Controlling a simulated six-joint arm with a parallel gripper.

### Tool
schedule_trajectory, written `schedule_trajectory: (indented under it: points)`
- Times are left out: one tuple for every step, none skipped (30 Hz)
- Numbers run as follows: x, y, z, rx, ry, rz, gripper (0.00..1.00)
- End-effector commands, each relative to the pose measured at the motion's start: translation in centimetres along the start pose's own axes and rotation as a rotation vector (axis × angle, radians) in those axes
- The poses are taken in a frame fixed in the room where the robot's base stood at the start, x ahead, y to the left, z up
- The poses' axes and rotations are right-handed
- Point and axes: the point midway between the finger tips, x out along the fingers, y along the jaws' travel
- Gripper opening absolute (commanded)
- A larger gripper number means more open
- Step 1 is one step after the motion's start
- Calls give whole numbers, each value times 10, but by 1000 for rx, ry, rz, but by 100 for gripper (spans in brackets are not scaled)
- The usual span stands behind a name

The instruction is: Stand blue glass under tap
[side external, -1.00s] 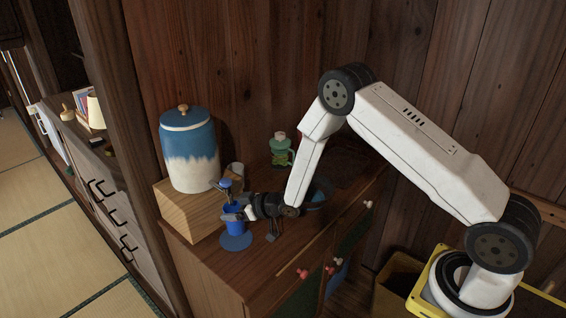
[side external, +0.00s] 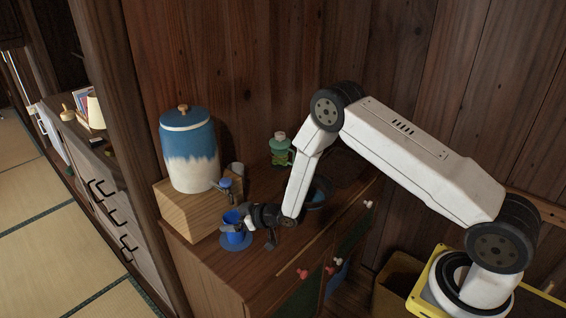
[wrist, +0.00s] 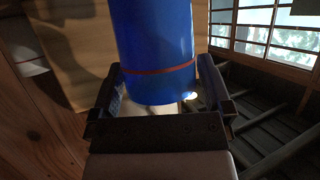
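The blue glass (side external: 234,238) is upright, low over the round blue coaster (side external: 226,248), below and in front of the tap (side external: 226,184). I cannot tell whether its base touches the coaster. My gripper (side external: 240,220) reaches it from the right, with its fingers around the upper part of the glass. In the wrist view the blue glass (wrist: 155,45), with a thin red band, stands between the two fingers of my gripper (wrist: 160,75). The tap sits on the front of the blue-and-white crock (side external: 190,150), above the glass.
The crock stands on a wooden block (side external: 190,208) on the cabinet top (side external: 272,262). A grey-white cup (side external: 237,170) is behind the tap. A green bottle (side external: 281,150) and a dark blue bowl (side external: 317,193) stand farther right. The cabinet's front edge is close to the coaster.

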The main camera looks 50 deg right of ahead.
Motion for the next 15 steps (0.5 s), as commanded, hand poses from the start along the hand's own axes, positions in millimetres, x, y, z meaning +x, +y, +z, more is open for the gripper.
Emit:
schedule_trajectory:
  points:
    - [0, 0, 0, 0, 0, 0, 100]
    - [0, 0, 0, 0, 0, 0, 100]
    - [0, 0, 0, 0, 0, 0, 100]
    - [0, 0, 0, 0, 0, 0, 100]
    - [0, 0, 0, 0, 0, 0, 100]
    - [0, 0, 0, 0, 0, 0, 100]
    - [0, 0, 0, 0, 0, 0, 100]
    - [0, 0, -1, 0, 0, 0, 100]
    - [-1, 0, -1, 0, 0, 0, 100]
    - [-1, 0, -2, 0, 0, 0, 100]
    - [-1, 0, -3, 0, 0, 0, 100]
    - [-3, 0, -3, 0, -1, 0, 100]
    - [-4, 0, -3, 1, -1, 0, 100]
    - [-6, 0, -3, 0, -1, 0, 100]
    - [-8, 0, -3, 0, -1, 1, 100]
